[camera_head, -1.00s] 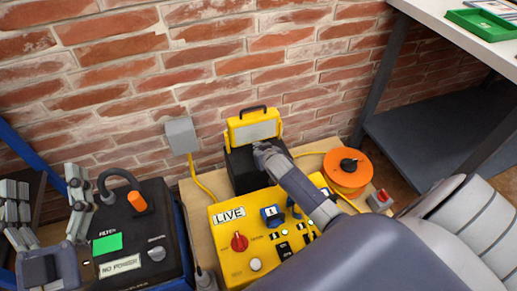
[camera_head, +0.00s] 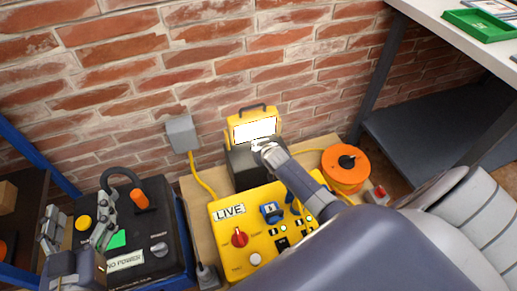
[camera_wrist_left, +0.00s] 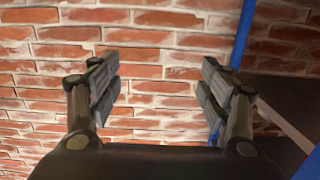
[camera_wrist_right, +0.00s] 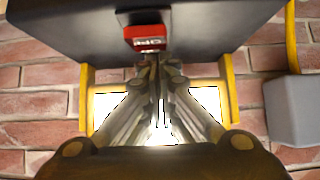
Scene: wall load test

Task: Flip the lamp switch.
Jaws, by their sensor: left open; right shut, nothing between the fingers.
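The work lamp (camera_head: 252,130) has a yellow frame and stands on a black box (camera_head: 243,168) against the wall. Its panel glows bright white. In the right wrist view, the red lamp switch (camera_wrist_right: 146,38) sits on the dark box, with lettering on it. My right gripper (camera_wrist_right: 157,62) is shut and empty, its tips just at the edge of the switch; I cannot tell if they touch. In the head view my right gripper (camera_head: 262,150) covers the switch. My left gripper (camera_head: 78,216) is open and empty, over the black filter unit.
A yellow panel (camera_head: 228,262) marked LIVE, with a red knob and blue plugs, lies in front of the lamp. An orange cable reel (camera_head: 345,178) stands to its right. The black filter unit (camera_head: 165,220) reads NO POWER. A grey wall box (camera_head: 182,133) and workbench (camera_head: 462,42) flank the lamp.

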